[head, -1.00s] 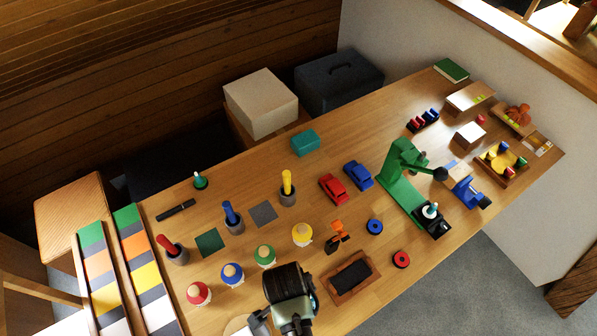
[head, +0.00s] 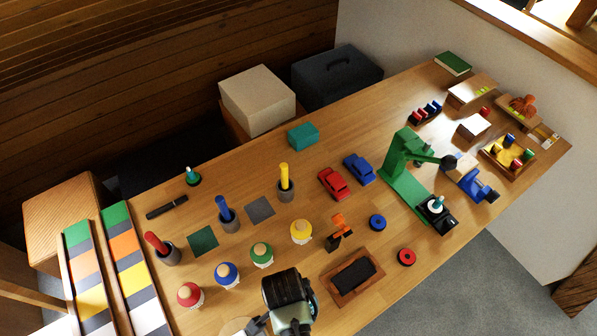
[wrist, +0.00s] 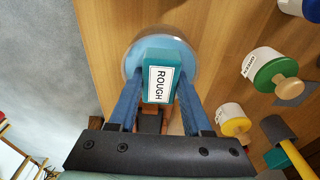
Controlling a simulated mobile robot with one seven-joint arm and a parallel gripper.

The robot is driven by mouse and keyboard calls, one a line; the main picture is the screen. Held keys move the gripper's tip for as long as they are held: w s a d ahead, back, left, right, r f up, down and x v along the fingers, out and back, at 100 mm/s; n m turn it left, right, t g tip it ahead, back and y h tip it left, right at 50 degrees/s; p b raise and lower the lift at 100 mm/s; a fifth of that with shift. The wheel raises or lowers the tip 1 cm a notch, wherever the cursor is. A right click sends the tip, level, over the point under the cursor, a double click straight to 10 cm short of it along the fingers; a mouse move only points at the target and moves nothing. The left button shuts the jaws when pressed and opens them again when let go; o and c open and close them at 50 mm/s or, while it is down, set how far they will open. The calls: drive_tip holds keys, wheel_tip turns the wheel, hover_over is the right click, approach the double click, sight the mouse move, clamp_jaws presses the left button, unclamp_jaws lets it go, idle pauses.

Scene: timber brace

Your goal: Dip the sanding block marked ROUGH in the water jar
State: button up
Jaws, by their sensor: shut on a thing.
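The teal sanding block (wrist: 149,57) bears a white label reading ROUGH, which faces the camera in the wrist view. My gripper (wrist: 158,92) is shut on it, with a blue finger on each side. The water jar (wrist: 187,53), a clear round vessel with light blue inside, shows beyond the block. The block overlaps the jar's round outline; I cannot tell whether it touches the water. In the head view my arm stands at the near edge of the bench, and the block and jar cannot be made out there.
Lidded jars in red (head: 190,294), blue (head: 227,274), green (head: 261,255) and yellow (head: 301,231) stand near my arm. A dark-topped wooden tray (head: 340,290) lies to its right. A green press (head: 402,160) stands farther right. The bench's near edge is close.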

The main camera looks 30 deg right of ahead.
drive_tip(key=o, duration=1.3)
drive_tip(key=shift+r, duration=0.1)
wheel_tip(320, 180, up, 7)
drive_tip(key=p, duration=0.7)
drive_tip(key=shift+p, duration=0.3)
